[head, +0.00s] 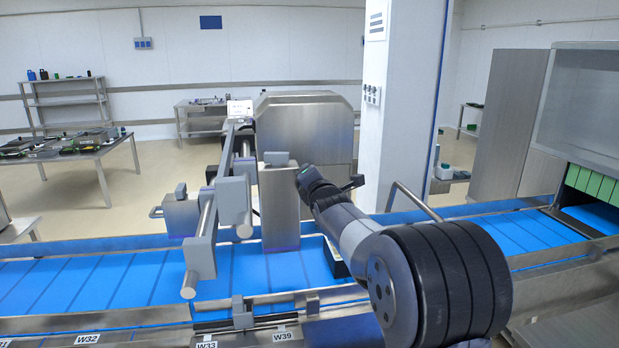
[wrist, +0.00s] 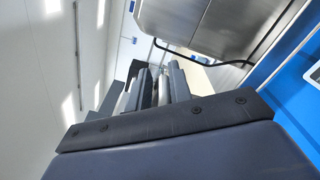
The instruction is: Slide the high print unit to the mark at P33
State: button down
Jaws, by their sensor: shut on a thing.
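What looks like the high print unit, a tall steel box (head: 280,210) with a grey block on top, stands over the blue belt beside the rail frame in the head view. My gripper (head: 306,178) is at the upper right side of this box, shut, with its fingertips hidden by my wrist. What it grips is most likely part of the unit, but the contact cannot be seen. In the wrist view a dark grey block with screws (wrist: 150,128) fills the foreground. No P33 label is readable.
A frame of steel rods and grey blocks (head: 235,200) spans the belt (head: 120,280) left of the box. A large steel hood (head: 310,125) stands behind it, and a white pillar (head: 395,110) to the right.

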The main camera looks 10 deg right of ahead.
jog(key=shift+d+f, duration=0.1)
jog(key=shift+f, duration=0.45)
jog(key=c, duration=1.5)
grip_release()
jog(key=shift+w+d, duration=0.1)
jog(key=shift+o, duration=0.2)
jog(key=shift+r, duration=0.25)
jog(key=s+b, duration=0.3)
jog(key=s, duration=0.7)
jog(key=shift+s, duration=0.4)
jog(key=shift+w, duration=0.1)
jog(key=w+p, duration=0.3)
jog(key=w, duration=0.8)
jog(key=shift+w+r+p, duration=0.15)
jog(key=shift+p, duration=0.2)
